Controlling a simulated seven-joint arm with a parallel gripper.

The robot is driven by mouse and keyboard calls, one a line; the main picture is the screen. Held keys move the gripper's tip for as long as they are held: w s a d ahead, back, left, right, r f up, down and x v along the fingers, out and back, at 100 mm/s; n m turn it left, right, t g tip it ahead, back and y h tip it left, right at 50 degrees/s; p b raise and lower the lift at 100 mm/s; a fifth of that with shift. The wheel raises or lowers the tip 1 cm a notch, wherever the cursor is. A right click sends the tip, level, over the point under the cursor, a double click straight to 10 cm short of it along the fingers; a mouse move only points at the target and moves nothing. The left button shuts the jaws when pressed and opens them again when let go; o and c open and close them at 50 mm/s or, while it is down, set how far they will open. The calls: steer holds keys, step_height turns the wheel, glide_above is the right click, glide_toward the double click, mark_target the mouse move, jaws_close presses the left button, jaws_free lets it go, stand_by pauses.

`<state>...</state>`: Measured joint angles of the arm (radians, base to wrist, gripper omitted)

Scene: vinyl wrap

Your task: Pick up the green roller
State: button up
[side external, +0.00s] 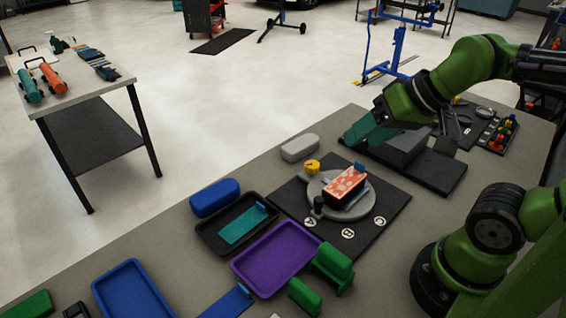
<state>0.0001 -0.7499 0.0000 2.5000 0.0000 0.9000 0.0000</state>
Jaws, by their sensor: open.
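My gripper (380,122) is at the end of the green arm at the upper right, low over a dark stand. Its fingertips are small and partly hidden, and I see nothing clearly held between them. A teal-green rounded piece (362,133) shows right at the gripper; I cannot tell whether the two touch. A green piece with a raised back (333,262) stands at the front of the table, right of the purple tray, well away from my gripper. A green block (304,297) lies just in front of it. I cannot tell which green thing is the roller.
A black mat (389,208) bears a round grey turntable (373,204) with a red patterned block (346,184). Purple (240,268), black (204,234) and blue (100,291) trays lie left. A grey block (300,147) sits behind the mat. A side table (85,98) holds teal and orange rolls.

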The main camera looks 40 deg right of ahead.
steer(key=w+a+f+n+g, duration=0.2)
steer(key=w+a+f+g, duration=0.1)
steer(key=a+g, duration=0.15)
steer(key=n+g+h, duration=0.2)
steer(key=g, duration=0.5)
glide_toward(335, 253)
steer(key=x, duration=0.4)
steer(key=shift+s+f, duration=0.2)
steer(key=shift+x, duration=3.05)
steer(key=shift+w, duration=0.1)
